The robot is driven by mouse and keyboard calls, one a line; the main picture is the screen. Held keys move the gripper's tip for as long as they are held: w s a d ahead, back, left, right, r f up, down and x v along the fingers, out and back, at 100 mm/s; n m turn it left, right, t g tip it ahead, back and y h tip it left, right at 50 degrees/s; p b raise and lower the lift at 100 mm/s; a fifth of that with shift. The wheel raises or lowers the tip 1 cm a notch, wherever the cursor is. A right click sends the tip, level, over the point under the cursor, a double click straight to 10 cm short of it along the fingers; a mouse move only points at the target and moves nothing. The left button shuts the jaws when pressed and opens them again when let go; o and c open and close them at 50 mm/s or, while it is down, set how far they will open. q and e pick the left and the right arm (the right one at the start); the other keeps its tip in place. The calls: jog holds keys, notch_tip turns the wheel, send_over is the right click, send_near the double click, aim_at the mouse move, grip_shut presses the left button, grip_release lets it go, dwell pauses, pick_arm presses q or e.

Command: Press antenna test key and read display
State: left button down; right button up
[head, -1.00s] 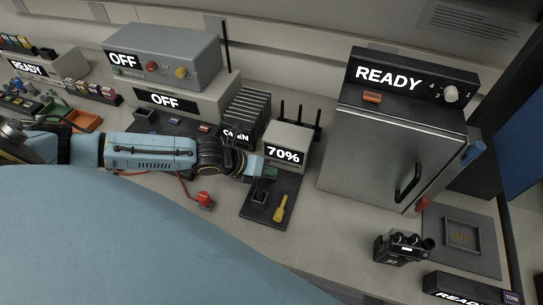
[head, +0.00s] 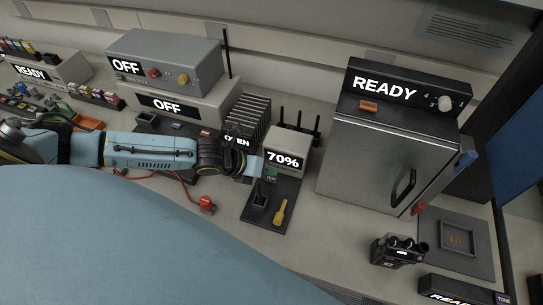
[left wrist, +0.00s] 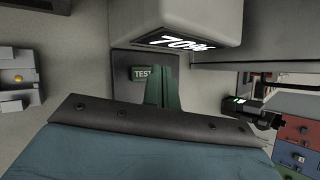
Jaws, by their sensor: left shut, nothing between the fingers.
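The antenna tester (head: 287,146) is a pale box on a dark base, and its display (head: 283,160) reads "70%". The green key marked TEST (head: 271,178) is below that display. In the left wrist view the TEST key (left wrist: 142,73) lies just left of my left gripper (left wrist: 160,73), with the display (left wrist: 182,43) above. My left gripper (head: 262,170) is shut and empty beside the key. I cannot tell whether it touches the key. My right gripper is not in view.
A dark holder (head: 259,201) and a yellow tool (head: 280,211) are on the tester's base. A rack of upright plates (head: 250,113) stands behind my left arm. A metal cabinet marked READY (head: 372,160) stands to the right. A handheld radio (head: 397,250) stands at the front right.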

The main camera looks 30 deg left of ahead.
aim_at(268, 180)
pick_arm(q)
jog(key=shift+r+p, duration=1.8)
jog(key=shift+r, duration=0.3)
